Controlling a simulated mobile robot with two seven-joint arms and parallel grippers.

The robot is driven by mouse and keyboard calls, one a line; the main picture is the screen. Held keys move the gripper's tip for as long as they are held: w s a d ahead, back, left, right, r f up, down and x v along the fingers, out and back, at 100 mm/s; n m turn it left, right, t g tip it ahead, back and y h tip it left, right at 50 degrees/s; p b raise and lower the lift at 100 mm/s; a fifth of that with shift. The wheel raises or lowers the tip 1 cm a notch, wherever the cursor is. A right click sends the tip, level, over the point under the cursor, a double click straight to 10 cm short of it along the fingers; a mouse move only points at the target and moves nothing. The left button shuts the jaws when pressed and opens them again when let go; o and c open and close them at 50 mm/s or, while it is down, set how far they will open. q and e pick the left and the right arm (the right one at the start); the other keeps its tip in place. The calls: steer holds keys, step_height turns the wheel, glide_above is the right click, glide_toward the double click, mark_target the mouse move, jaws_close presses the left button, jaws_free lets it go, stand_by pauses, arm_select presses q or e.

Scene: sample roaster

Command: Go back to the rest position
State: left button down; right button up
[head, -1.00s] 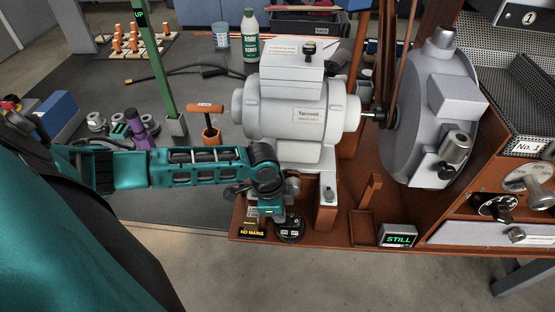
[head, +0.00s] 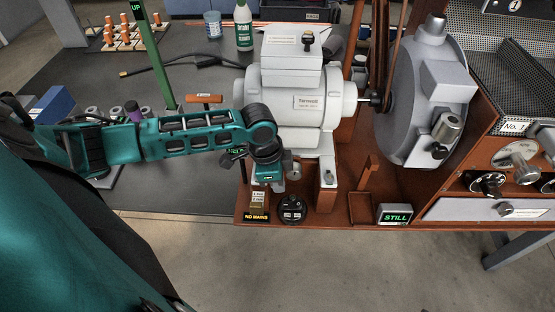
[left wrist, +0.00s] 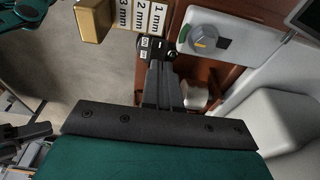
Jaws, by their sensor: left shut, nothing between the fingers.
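My left gripper (head: 268,183) hangs just in front of the grey motor (head: 300,100), above the front left corner of the brown wooden base (head: 340,217). In the left wrist view its dark fingers (left wrist: 163,85) are together with nothing between them. They point toward a black switch (left wrist: 150,47) marked I and O, and I cannot tell the exact gap. The switch also shows in the head view (head: 292,210), uncovered, beside the "NO MAINS" label (head: 256,217).
Close to the fingers are white mm labels (left wrist: 137,15), a brass block (left wrist: 92,20) and a grey knob (left wrist: 203,40). The roaster drum (head: 425,100) and "STILL" display (head: 395,214) stand right. A green post (head: 152,55) and an orange-handled tool (head: 203,98) are behind my arm.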

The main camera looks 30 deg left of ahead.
arm_select(q)
steer(key=shift+a+r, duration=0.2)
steer(key=shift+r, duration=0.3)
steer(key=s+d+f+n+t+h, duration=0.1)
steer(key=d+f+n+t+h, duration=0.15)
steer(key=d, duration=0.35)
steer(key=s+d+f+n+t+h, duration=0.1)
steer(key=s+d+f+n+t, duration=0.15)
steer(key=d, duration=0.25)
steer(key=s+a+n+t+y, duration=0.3)
steer(key=s+n+t, duration=0.1)
steer(key=s, duration=0.1)
steer(key=shift+s+a+r+t, duration=0.25)
steer(key=shift+a+r+t, duration=0.05)
steer(key=shift+a+r, duration=0.15)
